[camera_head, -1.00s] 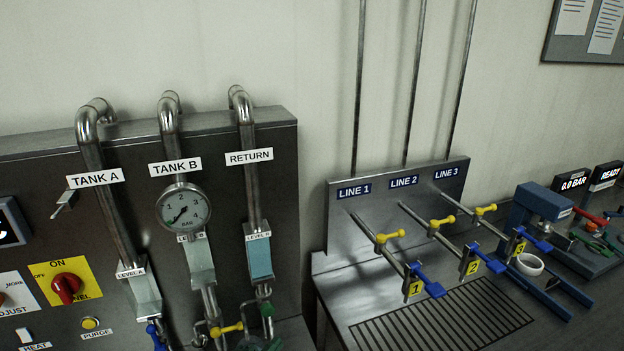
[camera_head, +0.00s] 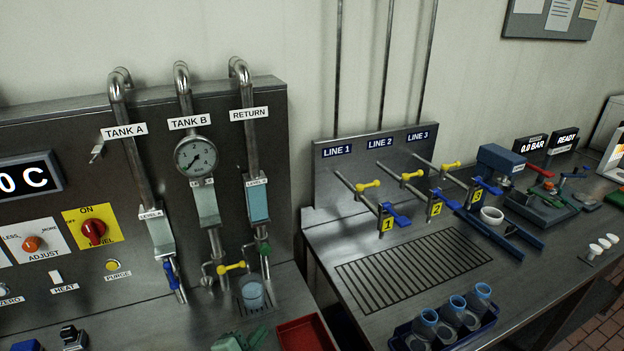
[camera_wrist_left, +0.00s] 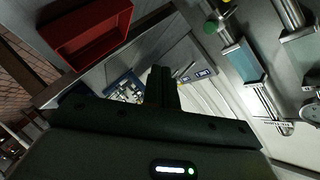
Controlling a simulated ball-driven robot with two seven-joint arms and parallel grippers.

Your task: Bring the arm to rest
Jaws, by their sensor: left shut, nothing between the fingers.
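In the left wrist view my left gripper (camera_wrist_left: 162,72) shows as dark fingers close together, shut and empty. Its fingertips point at the open air, with the bench and panel parts behind them. In the head view I cannot clearly make out this gripper or its arm. My right arm and gripper are not in view.
The tank panel (camera_head: 60,140) stands at left, with a beaker (camera_head: 253,294) under its outlets. A red tray (camera_head: 305,335) also shows in the wrist view (camera_wrist_left: 85,30). The line bench (camera_head: 330,235) holds valves and a blue rack (camera_head: 480,333) with several blue-topped vessels.

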